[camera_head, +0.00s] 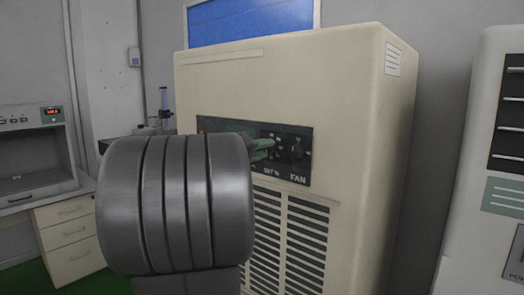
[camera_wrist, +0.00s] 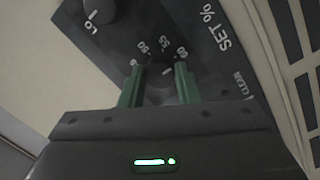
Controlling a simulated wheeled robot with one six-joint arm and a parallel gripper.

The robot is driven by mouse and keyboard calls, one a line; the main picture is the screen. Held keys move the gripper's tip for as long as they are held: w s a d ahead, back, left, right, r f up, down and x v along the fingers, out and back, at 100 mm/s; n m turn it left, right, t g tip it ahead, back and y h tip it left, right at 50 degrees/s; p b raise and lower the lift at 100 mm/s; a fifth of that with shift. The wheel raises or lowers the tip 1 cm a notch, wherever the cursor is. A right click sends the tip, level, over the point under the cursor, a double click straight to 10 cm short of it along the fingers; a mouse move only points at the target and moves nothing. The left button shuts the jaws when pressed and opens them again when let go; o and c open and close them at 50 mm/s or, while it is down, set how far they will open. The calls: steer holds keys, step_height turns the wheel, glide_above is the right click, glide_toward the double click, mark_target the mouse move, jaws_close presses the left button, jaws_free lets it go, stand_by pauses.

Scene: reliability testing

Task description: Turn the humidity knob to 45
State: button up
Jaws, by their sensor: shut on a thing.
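The humidity knob (camera_wrist: 165,72) is a dark round dial on the black control panel (camera_wrist: 205,50), beside the label "SET %". Small numbers arc around it; I read about 50, 55 and 60, but its pointer setting is unclear. My gripper (camera_wrist: 158,84) has its two green fingers on either side of the knob, shut on it.
A second knob (camera_wrist: 99,9) marked "LO" lies at the upper left of the wrist view. A FAN knob (camera_head: 297,149) sits right of my gripper. The cream cabinet (camera_head: 360,120) has a vent grille (camera_head: 305,235) below the panel. Another cabinet (camera_head: 480,180) stands at the right.

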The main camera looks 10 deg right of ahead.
steer(key=shift+f, duration=0.1)
steer(key=shift+n+b, duration=0.9)
steer(key=shift+n, duration=0.3)
steer(key=n+b, duration=0.1)
steer(key=n, duration=0.2)
steer(key=shift+n+t, duration=0.3)
steer(key=shift+n, duration=0.1)
steer(key=n+b, duration=0.1)
steer(key=n, duration=0.2)
steer(key=shift+s+n, duration=0.1)
steer(key=shift+n, duration=0.3)
steer(key=n+t, duration=0.1)
steer(key=n, duration=0.3)
steer(key=shift+d, duration=0.1)
steer(key=n, duration=0.2)
steer(key=n+p, duration=0.1)
steer(key=n, duration=0.1)
steer(key=n+p, duration=0.1)
steer(key=n, duration=0.2)
steer(key=shift+r+t, duration=0.25)
steer(key=shift+t, duration=0.15)
steer(key=n+p, duration=0.2)
steer(key=n, duration=0.2)
steer(key=shift+n+y+p, duration=0.35)
steer(key=shift+n+y, duration=0.05)
steer(key=shift+n+t+p, duration=0.3)
steer(key=shift+n+p, duration=0.45)
steer(key=shift+n, duration=0.65)
steer(key=shift+f, duration=0.1)
